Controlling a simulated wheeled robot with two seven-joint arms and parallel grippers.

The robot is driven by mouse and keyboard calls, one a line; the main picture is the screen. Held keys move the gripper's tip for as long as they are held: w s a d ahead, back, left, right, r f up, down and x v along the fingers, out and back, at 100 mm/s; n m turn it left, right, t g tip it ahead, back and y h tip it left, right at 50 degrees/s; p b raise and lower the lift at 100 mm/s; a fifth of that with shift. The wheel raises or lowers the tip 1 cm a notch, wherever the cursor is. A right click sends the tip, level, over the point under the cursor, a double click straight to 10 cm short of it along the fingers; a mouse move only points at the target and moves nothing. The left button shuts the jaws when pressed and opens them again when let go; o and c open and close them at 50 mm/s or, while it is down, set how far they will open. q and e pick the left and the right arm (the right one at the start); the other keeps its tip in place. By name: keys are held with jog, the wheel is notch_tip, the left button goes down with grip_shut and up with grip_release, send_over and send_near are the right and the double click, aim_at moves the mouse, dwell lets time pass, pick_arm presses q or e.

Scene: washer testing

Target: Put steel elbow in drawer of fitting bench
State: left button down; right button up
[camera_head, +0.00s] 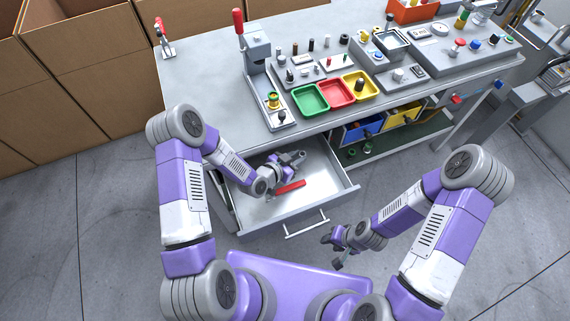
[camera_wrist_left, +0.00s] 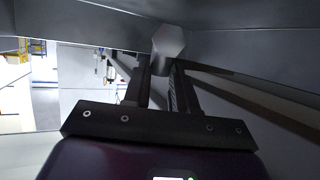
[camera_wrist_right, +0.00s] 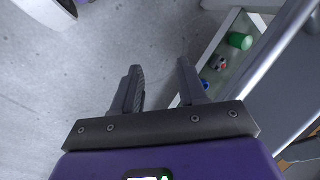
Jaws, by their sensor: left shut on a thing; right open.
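The fitting bench's drawer (camera_head: 325,196) is pulled open below the worktop. My left gripper (camera_head: 288,164) is inside the drawer opening and shut on the steel elbow (camera_head: 299,155), a small grey piece. In the left wrist view the steel elbow (camera_wrist_left: 169,41) shows as a grey hexagonal end between the fingertips (camera_wrist_left: 160,70), close to the drawer walls. Whether it touches the drawer floor I cannot tell. My right gripper (camera_head: 333,251) is open and empty in front of the drawer, right of its handle (camera_head: 307,224). The right wrist view shows its fingers (camera_wrist_right: 160,75) apart over the floor.
A red bar-like object (camera_head: 290,187) lies in the drawer. The worktop holds green (camera_head: 310,98), red (camera_head: 336,92) and yellow (camera_head: 360,84) trays and a press (camera_head: 257,55). Right of the drawer is a shelf with blue (camera_head: 362,130) and yellow bins (camera_head: 404,113). Cardboard boxes (camera_head: 85,60) stand left.

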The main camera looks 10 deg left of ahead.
pick_arm(q)
jog(key=shift+s+a+f+b, duration=0.3)
jog(key=shift+a+f, duration=0.4)
jog(key=shift+a, duration=0.25)
jog(key=shift+s+a+f+b, duration=0.3)
jog(key=shift+a+f, duration=0.35)
jog(key=shift+a, duration=0.3)
jog(key=shift+f, duration=0.2)
jog(key=c, duration=0.9)
grip_release()
jog(key=shift+r, duration=0.25)
jog(key=p+v, duration=0.1)
jog(key=v, duration=0.6)
jog(key=shift+s+a+p, duration=0.15)
jog(key=shift+s+p, duration=0.05)
jog(key=shift+p, duration=0.2)
